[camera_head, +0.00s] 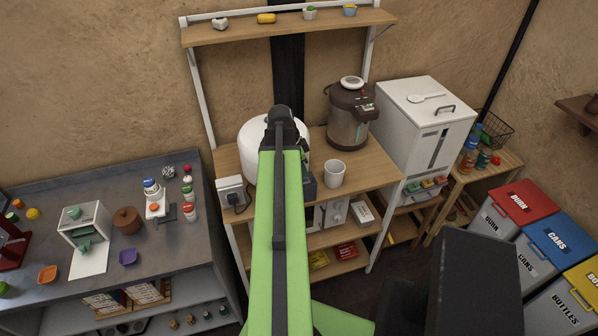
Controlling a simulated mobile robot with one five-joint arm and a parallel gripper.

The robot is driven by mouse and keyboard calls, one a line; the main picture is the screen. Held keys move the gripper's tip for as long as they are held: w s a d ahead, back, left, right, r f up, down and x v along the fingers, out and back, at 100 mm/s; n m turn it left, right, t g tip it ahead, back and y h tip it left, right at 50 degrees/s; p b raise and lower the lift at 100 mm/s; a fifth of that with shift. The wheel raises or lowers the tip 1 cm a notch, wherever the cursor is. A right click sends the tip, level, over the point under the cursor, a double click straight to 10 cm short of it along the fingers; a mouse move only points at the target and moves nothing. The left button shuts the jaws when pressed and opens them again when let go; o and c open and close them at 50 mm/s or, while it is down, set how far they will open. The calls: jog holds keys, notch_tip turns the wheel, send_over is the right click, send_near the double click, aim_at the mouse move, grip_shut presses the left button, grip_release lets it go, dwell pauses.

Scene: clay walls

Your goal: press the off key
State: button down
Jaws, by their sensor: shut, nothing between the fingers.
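No key marked off can be made out in the head view. A white rounded appliance (252,134) stands on the wooden shelf unit, largely hidden behind my green arm. A dark block, possibly its front panel (309,186), shows just right of the arm. A brown and steel hot-water pot (350,118) stands to the right, with a small panel with buttons (367,107) on its upper front. My arm reaches up the middle and ends in a dark joint over the white appliance. My gripper's fingers are hidden, so their distance from any key cannot be told.
A white cup (334,174) stands right of the arm on the shelf unit (376,172). A white bin with a scoop (424,120) stands further right. A grey counter (60,195) with small items lies left. Red, blue and yellow-lidded bins (521,201) stand at right.

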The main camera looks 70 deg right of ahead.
aim_at(305, 182)
jog(key=shift+f+b, duration=0.5)
jog(key=shift+f, duration=0.65)
